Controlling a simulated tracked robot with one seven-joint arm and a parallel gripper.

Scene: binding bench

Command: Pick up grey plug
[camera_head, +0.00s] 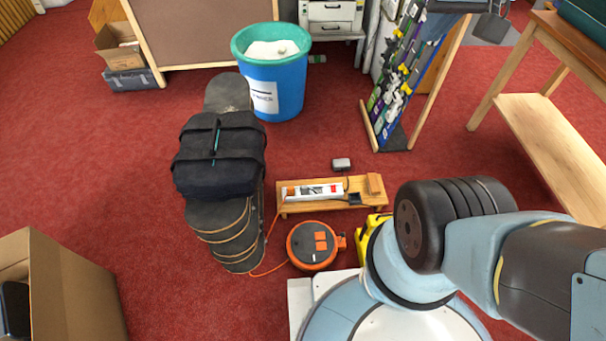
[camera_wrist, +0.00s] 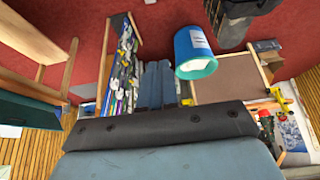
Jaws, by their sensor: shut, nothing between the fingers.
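A small grey block that looks like the grey plug (camera_head: 341,163) lies on the red carpet in the head view, just behind a low wooden board. A dark cable runs from it toward the board. My gripper (camera_wrist: 157,66) shows in the wrist view as two blue-grey fingers side by side, shut and empty. The gripper is out of the head view, where only my arm shows at the right. The plug cannot be made out in the wrist view.
The wooden board (camera_head: 322,207) carries a white power strip (camera_head: 302,192). An orange cable reel (camera_head: 313,246) sits in front of it. Stacked skateboards with a black bag (camera_head: 219,155) stand left, a blue bin (camera_head: 272,95) behind, a tool rack (camera_head: 405,75) behind right.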

